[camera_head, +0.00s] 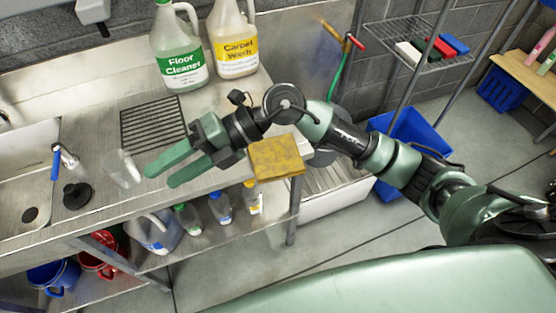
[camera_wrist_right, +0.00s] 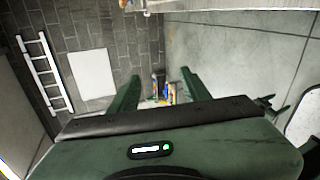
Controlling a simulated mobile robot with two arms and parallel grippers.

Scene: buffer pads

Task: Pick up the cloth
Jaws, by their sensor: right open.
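The yellow cloth (camera_head: 276,158) lies folded at the right end of the metal counter, at its front corner. My right gripper (camera_head: 160,172) is open and empty, to the left of the cloth, with its green fingers pointing left. My right wrist is close to the cloth in the head view, and I cannot tell the gap between them. In the right wrist view the two fingers (camera_wrist_right: 158,92) stand apart with nothing between them, and the cloth does not show. My left gripper is not in view.
A floor cleaner jug (camera_head: 178,55) and a carpet wash jug (camera_head: 233,42) stand at the back of the counter. A drain grate (camera_head: 153,124), a clear cup (camera_head: 122,169) and a black plunger (camera_head: 77,194) are to the left. Several bottles stand on the shelf below.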

